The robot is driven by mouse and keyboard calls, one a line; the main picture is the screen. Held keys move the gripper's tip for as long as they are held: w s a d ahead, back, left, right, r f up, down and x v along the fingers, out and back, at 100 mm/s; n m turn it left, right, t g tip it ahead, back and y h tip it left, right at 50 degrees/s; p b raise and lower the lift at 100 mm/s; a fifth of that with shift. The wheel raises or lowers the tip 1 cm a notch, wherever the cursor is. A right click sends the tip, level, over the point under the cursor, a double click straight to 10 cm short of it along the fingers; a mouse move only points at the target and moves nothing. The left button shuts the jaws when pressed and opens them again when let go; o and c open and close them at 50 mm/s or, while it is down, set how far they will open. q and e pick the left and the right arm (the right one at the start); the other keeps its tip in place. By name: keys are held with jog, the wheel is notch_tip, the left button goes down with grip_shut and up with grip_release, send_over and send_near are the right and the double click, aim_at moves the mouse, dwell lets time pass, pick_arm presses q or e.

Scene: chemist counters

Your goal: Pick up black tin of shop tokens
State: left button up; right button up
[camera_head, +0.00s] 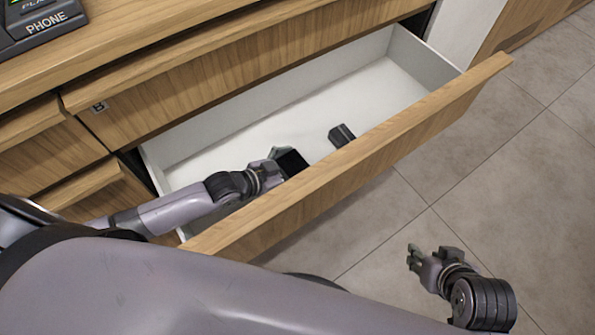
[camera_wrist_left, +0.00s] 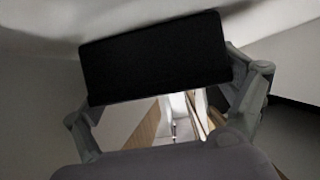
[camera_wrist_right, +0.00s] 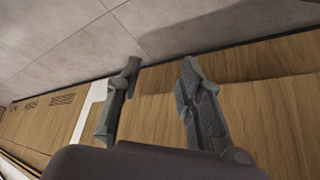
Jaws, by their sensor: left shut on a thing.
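The black tin (camera_head: 292,162) is inside the open drawer (camera_head: 375,85), near its front wall. My left gripper (camera_head: 277,158) reaches down into the drawer and is shut on the tin. In the left wrist view the tin (camera_wrist_left: 155,57) fills the space between the two fingers (camera_wrist_left: 160,75). I cannot tell whether the tin touches the drawer floor. My right gripper (camera_head: 428,260) is outside the drawer over the floor. In the right wrist view its fingers (camera_wrist_right: 158,88) are apart with nothing between them.
A small dark block-like object (camera_head: 341,135) lies in the drawer to the right of the tin. The wooden drawer front (camera_head: 370,150) stands close to my left arm. The tiled floor (camera_head: 500,170) at right is clear.

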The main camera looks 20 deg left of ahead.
pick_arm(q)
jog(key=c, duration=0.8)
jog(key=shift+r, duration=0.2)
